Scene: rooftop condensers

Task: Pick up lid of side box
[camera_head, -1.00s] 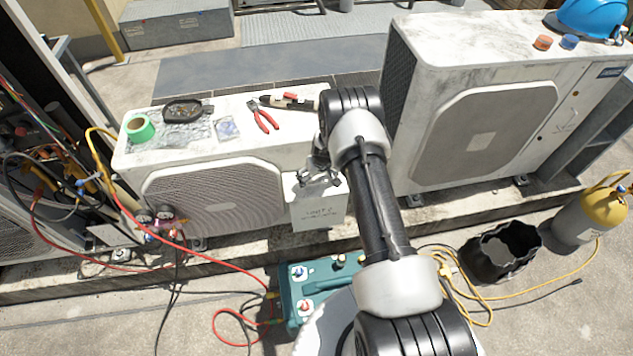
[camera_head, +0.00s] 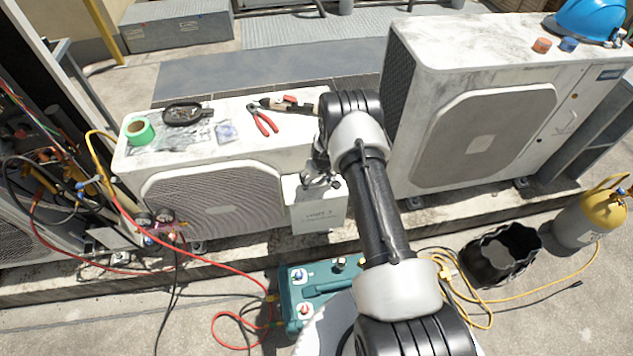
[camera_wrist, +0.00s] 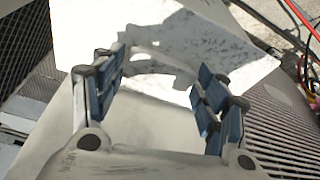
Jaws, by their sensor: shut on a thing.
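The side box (camera_head: 319,217) is a pale box with small dark lettering, fixed low at the right end of the left condenser's front. Its lid (camera_head: 294,187) is a pale plate at the top of the box, partly covered by my gripper. My gripper (camera_head: 322,181) is right at the lid, pointing down, and is shut on it. In the wrist view my two blue-padded fingers (camera_wrist: 161,92) stand apart with a pale grey panel below and between them. I cannot tell exactly where the pads touch, or whether the lid is clear of the box.
Red pliers (camera_head: 262,119), green tape (camera_head: 139,130) and a black-handled tool lie on the left condenser (camera_head: 290,142). The right condenser (camera_head: 480,125) stands close beside my arm. A teal case (camera_head: 322,288), black bucket (camera_head: 500,255), yellow cylinder (camera_head: 590,215) and hoses crowd the ground.

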